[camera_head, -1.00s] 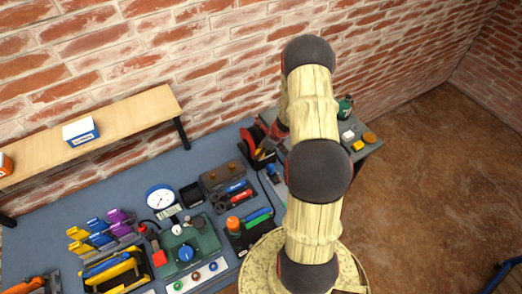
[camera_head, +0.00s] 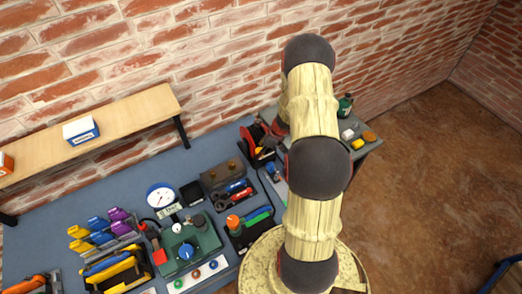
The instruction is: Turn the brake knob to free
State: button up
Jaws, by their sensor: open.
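A green box (camera_head: 205,238) on the blue-grey bench carries a blue round knob (camera_head: 186,252) and smaller grey fittings. An orange knob (camera_head: 232,221) stands on a dark box (camera_head: 243,238) to its right. No readable label shows which of these is the brake knob, and their settings are too small to read. My arm rises through the right middle of the view, over the bench's right end. I cannot make out my gripper; the arm may hide it.
Coloured clamps (camera_head: 100,230) and a yellow-and-black tool holder (camera_head: 115,271) are at left. Red-and-black gear (camera_head: 252,141) stands near my arm.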

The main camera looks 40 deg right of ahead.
jog(key=v, duration=1.2)
dwell(0.3)
